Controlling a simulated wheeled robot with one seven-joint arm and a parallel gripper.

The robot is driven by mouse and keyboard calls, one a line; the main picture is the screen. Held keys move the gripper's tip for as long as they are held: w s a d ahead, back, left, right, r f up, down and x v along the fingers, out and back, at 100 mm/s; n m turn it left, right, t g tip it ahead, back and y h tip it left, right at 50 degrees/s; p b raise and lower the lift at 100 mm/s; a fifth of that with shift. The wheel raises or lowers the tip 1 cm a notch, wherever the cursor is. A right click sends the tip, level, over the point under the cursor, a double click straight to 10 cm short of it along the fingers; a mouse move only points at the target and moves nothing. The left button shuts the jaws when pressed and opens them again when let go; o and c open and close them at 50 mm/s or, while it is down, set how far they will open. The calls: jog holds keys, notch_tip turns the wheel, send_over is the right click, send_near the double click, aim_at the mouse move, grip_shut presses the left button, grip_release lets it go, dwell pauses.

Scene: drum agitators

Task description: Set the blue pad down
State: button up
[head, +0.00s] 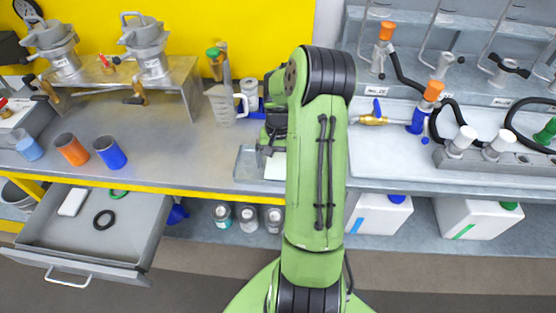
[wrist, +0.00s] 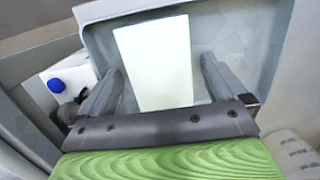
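No pad that looks blue shows in either view. A flat white, slightly bluish pad (wrist: 156,62) lies in a grey tray (wrist: 250,45) in the wrist view. My gripper (wrist: 163,64) is open, with one finger on each side of the pad and narrow gaps to its edges. In the head view the pad (head: 275,166) is partly hidden by my green arm, in the tray (head: 247,165) at the bench's front edge. My gripper (head: 271,143) is above the tray, mostly hidden; its fingertips are hard to make out there.
An open drawer (head: 115,222) at lower left holds a white block and rings. Orange (head: 72,150) and blue (head: 110,153) cups stand on the bench to the left. A clear jug (head: 222,105) stands behind the tray. Hoses and valves (head: 425,105) crowd the right bench.

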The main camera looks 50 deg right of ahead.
aim_at(278, 160)
jog(key=w+a+r+n+h+p, duration=0.1)
jog(key=a+r+p, duration=0.1)
jog(key=r, duration=0.7)
jog(key=w+a+r+n+p, duration=0.1)
jog(key=a+r+p, duration=0.1)
jog(key=r, duration=0.6)
jog(key=s+a+r+n+t+h, duration=0.25)
jog(key=a+r, duration=0.35)
jog(key=a, duration=0.3)
jog(key=s+a+r+n+t+y, duration=0.2)
jog(key=s+a+n+t, duration=0.2)
jog(key=s+a, duration=0.8)
jog(key=shift+s+r+n, duration=0.2)
jog(key=shift+s+n, duration=0.2)
jog(key=shift+n, duration=0.55)
notch_tip(278, 160, up, 5)
jog(key=p, duration=0.5)
jog(key=shift+r, duration=0.15)
